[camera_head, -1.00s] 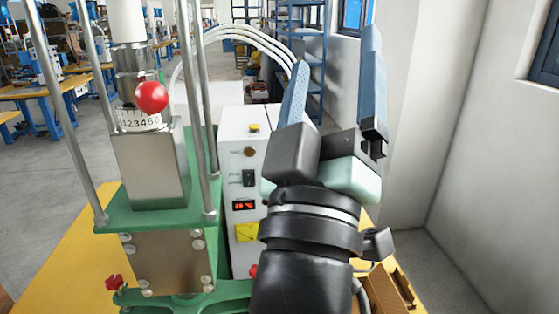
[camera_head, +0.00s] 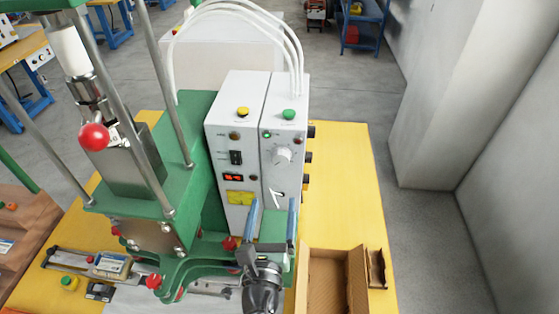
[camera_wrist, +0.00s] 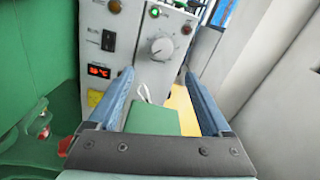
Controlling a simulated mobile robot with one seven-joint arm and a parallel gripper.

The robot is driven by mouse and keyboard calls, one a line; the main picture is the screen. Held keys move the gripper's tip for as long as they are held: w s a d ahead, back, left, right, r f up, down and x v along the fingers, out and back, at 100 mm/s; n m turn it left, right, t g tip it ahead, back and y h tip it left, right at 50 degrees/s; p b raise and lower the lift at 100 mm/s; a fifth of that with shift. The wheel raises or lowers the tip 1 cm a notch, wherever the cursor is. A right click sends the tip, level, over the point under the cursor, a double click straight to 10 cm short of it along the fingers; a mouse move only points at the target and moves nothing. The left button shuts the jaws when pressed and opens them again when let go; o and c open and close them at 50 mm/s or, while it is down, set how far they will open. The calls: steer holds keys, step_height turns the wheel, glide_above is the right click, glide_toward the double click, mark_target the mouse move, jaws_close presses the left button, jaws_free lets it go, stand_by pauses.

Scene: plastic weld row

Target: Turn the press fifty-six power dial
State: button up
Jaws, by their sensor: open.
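A grey round power dial (camera_head: 284,155) with a scale around it sits on the front of the right-hand white control box (camera_head: 278,208). No number for the press is readable. My gripper (camera_head: 273,203) is open and empty, with its two blue fingers pointing up, below the dial and apart from it in the head view. In the wrist view, the dial (camera_wrist: 160,48) lies beyond the fingertips, roughly centred between them. A green block (camera_wrist: 152,119) shows between the fingers of my gripper (camera_wrist: 158,73).
A green press frame (camera_head: 190,150) with metal rods and a red ball knob (camera_head: 94,137) stands left of the boxes. White hoses (camera_head: 250,12) arch above. An open cardboard box (camera_head: 333,283) is at the right on the yellow table (camera_head: 350,180). The wall is further right.

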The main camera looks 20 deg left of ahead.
mark_target(281, 163)
steer(key=b+x, duration=0.2)
steer(key=x, duration=1)
steer(key=shift+w+d, duration=0.1)
steer(key=shift+w, duration=0.1)
jaws_close()
